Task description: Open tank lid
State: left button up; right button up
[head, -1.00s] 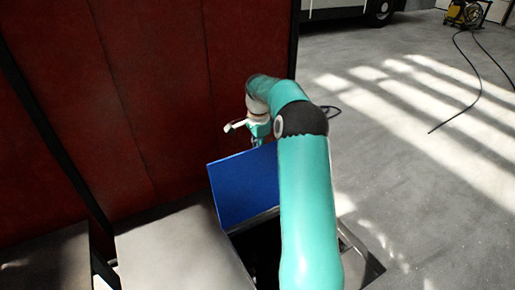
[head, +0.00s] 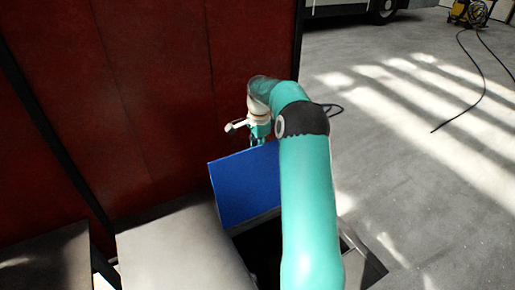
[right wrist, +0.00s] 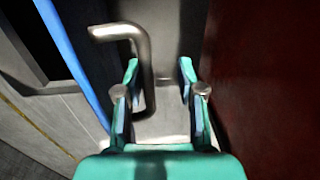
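The tank lid (head: 245,190) stands raised and tilted over the dark tank opening (head: 257,250), its blue face toward me. My right arm reaches over it, and my right gripper (head: 257,140) is at its top edge, partly hidden. In the right wrist view the lid's grey side (right wrist: 177,25) carries a bent metal handle (right wrist: 142,55). My right gripper's fingers (right wrist: 160,95) are apart there, with a leg of the handle between them, nearer the left finger. The lid's blue edge (right wrist: 75,60) runs along the left. My left gripper is not in view.
A dark red panel wall (head: 150,100) stands close behind the lid and beside the right gripper. A grey flat top (head: 180,250) lies left of the opening. Open floor (head: 400,180) with a cable (head: 460,105) lies to the right.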

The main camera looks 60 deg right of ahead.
jog(key=shift+r, duration=0.1)
notch_tip(320, 180, up, 12)
jog(key=shift+s+a, duration=0.25)
jog(key=shift+s, duration=0.05)
jog(key=shift+f, duration=0.2)
dwell(0.5)
